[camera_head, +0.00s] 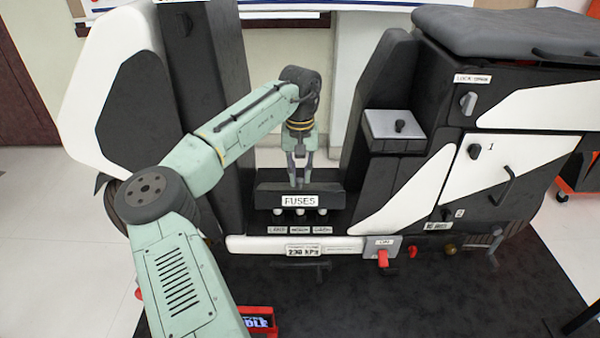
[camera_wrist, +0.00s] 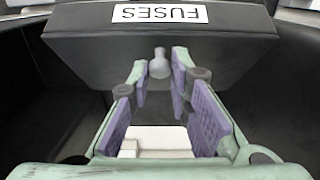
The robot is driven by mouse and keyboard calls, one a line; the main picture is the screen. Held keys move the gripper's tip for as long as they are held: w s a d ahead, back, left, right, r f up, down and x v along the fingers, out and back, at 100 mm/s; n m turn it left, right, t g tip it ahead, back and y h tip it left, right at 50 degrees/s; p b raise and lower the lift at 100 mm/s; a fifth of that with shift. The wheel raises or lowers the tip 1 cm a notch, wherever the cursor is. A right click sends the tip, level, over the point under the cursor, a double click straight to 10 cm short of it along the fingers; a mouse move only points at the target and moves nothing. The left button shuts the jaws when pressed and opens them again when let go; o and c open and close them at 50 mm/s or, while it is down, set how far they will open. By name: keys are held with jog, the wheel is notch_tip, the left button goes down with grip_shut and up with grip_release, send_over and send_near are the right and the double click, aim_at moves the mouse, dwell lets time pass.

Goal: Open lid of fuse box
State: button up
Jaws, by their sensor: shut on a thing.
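The fuse box lid (camera_head: 331,190) is a black cover with a white "FUSES" label (camera_head: 299,200) on its front. It sits low in the middle of the rig, between the tall black columns. My gripper (camera_head: 300,180) points down onto the lid from above. In the wrist view the label shows upside down at the top, and the lid (camera_wrist: 230,55) fills the upper part. A small grey knob (camera_wrist: 160,64) on the lid is between my fingertips (camera_wrist: 160,75), and they are shut on it. I cannot tell whether the lid is raised.
White round parts (camera_head: 300,211) show just below the lid's front. To the right stand a grey box with a knob (camera_head: 394,125) and a red switch (camera_head: 382,258). A tall black and white column (camera_head: 135,100) rises close behind my arm at left.

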grip_shut()
